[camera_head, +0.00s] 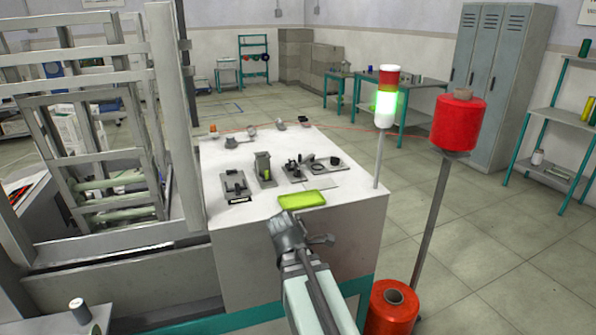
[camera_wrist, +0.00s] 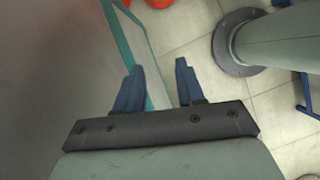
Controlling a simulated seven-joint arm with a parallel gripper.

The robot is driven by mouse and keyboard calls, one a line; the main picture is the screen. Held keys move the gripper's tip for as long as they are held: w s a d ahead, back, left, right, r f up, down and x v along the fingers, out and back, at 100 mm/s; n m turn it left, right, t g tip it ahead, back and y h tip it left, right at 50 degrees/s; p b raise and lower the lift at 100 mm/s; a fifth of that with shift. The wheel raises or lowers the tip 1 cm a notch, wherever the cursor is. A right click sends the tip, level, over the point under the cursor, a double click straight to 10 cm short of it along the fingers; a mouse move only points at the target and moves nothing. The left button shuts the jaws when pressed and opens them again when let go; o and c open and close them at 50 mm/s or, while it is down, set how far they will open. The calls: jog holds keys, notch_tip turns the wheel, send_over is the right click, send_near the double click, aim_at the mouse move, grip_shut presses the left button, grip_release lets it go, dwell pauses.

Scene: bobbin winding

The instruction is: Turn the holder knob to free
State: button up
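Several small fixtures stand on the white-topped table (camera_head: 350,205) in the head view. They are a low dark fixture (camera_head: 236,187), an upright grey fixture (camera_head: 263,166) with a green part, and a plate with black posts (camera_head: 295,168) beside a dark ring-shaped part. The holder knob is too small to single out, and I cannot tell which fixture bears it. My gripper is in front of the table's near edge, short of the fixtures. In the wrist view its two blue fingers (camera_wrist: 158,82) are apart with nothing between them. That view looks down past the table side at the floor.
A yellow-green tray (camera_head: 302,200) lies near the table's front edge. A signal lamp (camera_head: 386,100) glows green at the right corner. A red thread spool (camera_head: 461,123) tops a stand at right; another (camera_head: 393,306) is low down. A grey metal frame (camera_head: 178,130) rises at left.

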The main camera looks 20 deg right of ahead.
notch_tip(320, 180, up, 14)
jog(key=w+d+t, duration=0.1)
jog(key=d, duration=0.2)
notch_tip(320, 180, up, 18)
jog(key=m+t+y, duration=0.4)
jog(key=m+t, duration=0.1)
jog(key=m, duration=1.1)
send_over(298, 168)
jog(key=s, duration=0.6)
jog(key=x, duration=0.8)
jog(key=a+x, duration=0.1)
jog(key=x, duration=0.4)
jog(key=shift+w+r, duration=0.1)
jog(key=shift+w, duration=0.1)
grip_shut()
